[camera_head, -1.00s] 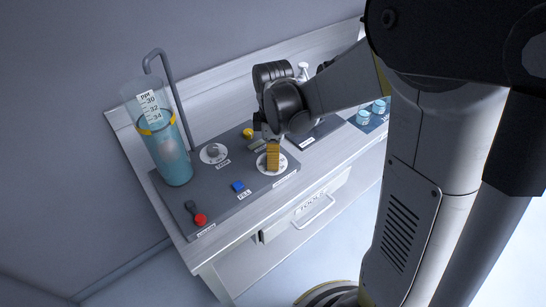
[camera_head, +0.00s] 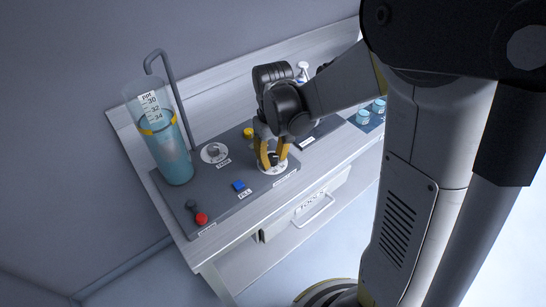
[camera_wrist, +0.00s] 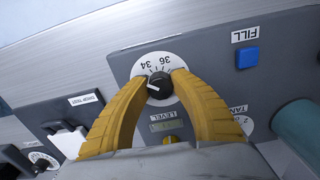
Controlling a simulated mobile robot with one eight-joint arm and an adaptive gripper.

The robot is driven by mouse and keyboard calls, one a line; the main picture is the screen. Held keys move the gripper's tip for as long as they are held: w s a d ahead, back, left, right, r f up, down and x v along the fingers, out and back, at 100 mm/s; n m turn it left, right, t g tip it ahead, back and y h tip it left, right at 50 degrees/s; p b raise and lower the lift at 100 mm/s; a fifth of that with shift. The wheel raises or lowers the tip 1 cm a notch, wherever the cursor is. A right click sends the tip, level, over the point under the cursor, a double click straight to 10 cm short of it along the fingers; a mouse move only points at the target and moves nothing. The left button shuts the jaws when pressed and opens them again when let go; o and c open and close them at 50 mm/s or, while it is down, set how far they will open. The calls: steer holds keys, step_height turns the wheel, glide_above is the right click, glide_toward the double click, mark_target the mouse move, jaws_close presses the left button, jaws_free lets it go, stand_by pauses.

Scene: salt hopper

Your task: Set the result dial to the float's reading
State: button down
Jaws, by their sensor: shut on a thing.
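The result dial is a white disc with a black knob (camera_wrist: 160,86); inverted figures 34 and 36 show on its rim in the wrist view. A pale mark shows on the knob's left side. My gripper (camera_wrist: 163,80) is shut on the knob, a yellow finger on either side. In the head view my gripper (camera_head: 272,161) is down at the dial (camera_head: 277,169), partly hiding it. The clear cylinder (camera_head: 172,160) at left holds blue liquid and a pale float with a stem scale (camera_head: 152,106) marked ppt, 30, 32, 34. The yellow ring (camera_head: 157,124) is below the 34.
The panel has a blue FILL button (camera_head: 239,186), a red button (camera_head: 201,218), a grey tank knob (camera_head: 214,152) and a yellow knob (camera_head: 249,133). A LEVEL display (camera_wrist: 167,125) sits beside the dial. A bent grey pipe (camera_head: 175,95) stands behind the cylinder.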

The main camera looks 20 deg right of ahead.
mark_target(272, 158)
steer(key=m, duration=0.5)
steer(key=shift+m, duration=0.3)
steer(key=m, duration=0.4)
steer(key=shift+a+m, duration=0.1)
steer(key=shift+m, duration=0.2)
steer(key=c, duration=1.1)
jaws_free()
steer(key=shift+o, duration=0.2)
steer(key=shift+r, duration=0.1)
step_height(272, 158, up, 12)
steer(key=shift+s, duration=0.1)
